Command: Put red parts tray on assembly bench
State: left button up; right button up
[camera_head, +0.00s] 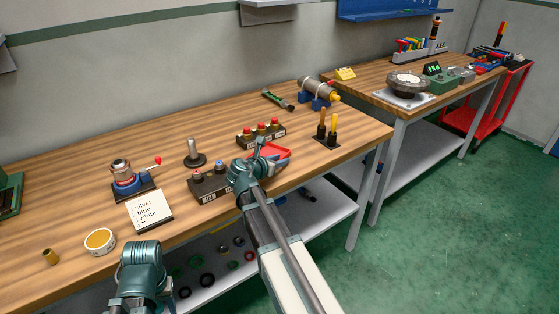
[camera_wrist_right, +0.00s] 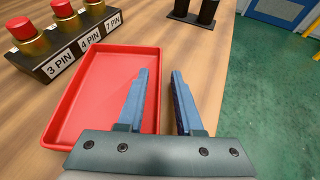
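The red parts tray (camera_head: 283,152) lies empty on the near wooden bench (camera_head: 90,205), close to its front edge. In the right wrist view the tray (camera_wrist_right: 98,88) fills the left side. My right gripper (camera_wrist_right: 162,78) is open, with a gap between its blue fingers. From that view, the left finger is over the tray's inside and the right finger is beyond its right rim. Whether they touch the rim cannot be told. In the head view my right gripper (camera_head: 259,150) partly hides the tray. My left gripper (camera_head: 142,285) is low at the front; its fingers are unclear.
A block with red-topped pin connectors (camera_wrist_right: 65,38) stands just beside the tray. A holder with upright tools (camera_head: 326,130) is to its right. A second bench (camera_head: 365,92) holds a round device (camera_head: 408,84). A red cart (camera_head: 490,105) stands farther right.

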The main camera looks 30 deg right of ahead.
jog(key=shift+a+r, duration=0.1)
jog(key=shift+r, duration=0.15)
jog(key=p+v, duration=0.4)
jog(key=v, duration=0.6)
jog(key=shift+s+a, duration=0.15)
jog(key=shift+s, duration=0.05)
jog(key=shift+s+a+r+p, duration=0.3)
jog(key=shift+a+p, duration=0.1)
jog(key=shift+a, duration=0.2)
jog(key=shift+f, duration=0.1)
